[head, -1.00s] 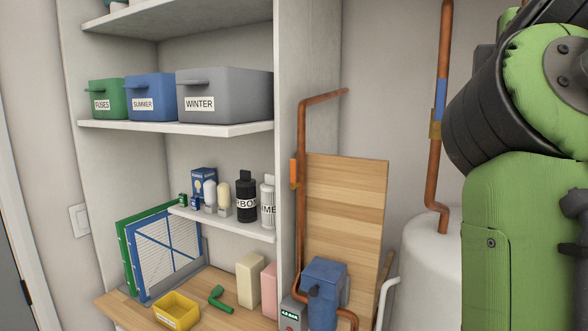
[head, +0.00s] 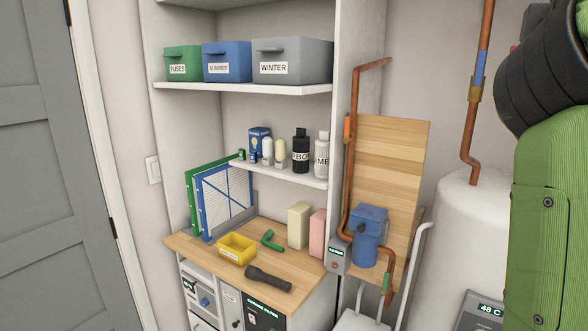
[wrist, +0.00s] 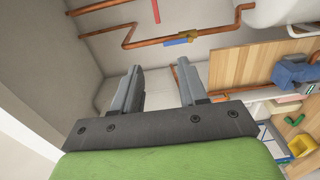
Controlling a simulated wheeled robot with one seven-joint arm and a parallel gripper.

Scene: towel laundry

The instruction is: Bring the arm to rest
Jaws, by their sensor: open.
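My gripper (wrist: 160,92) shows in the wrist view with its two grey fingers apart and nothing between them. The wrist view appears upside down, with the water tank at the top and the wall and ceiling beyond the fingers. In the head view only green and black links of my arm show at the right edge; the gripper itself is out of that view. The gripper touches nothing that I can see.
A wooden counter (head: 222,262) holds a yellow bin (head: 237,249), a black flashlight (head: 268,279) and a green elbow pipe (head: 271,240). Shelves with labelled bins stand above. Copper pipes (head: 469,150), a blue pump (head: 367,232) and a white tank (head: 465,240) stand to the right. A grey door (head: 60,170) is at left.

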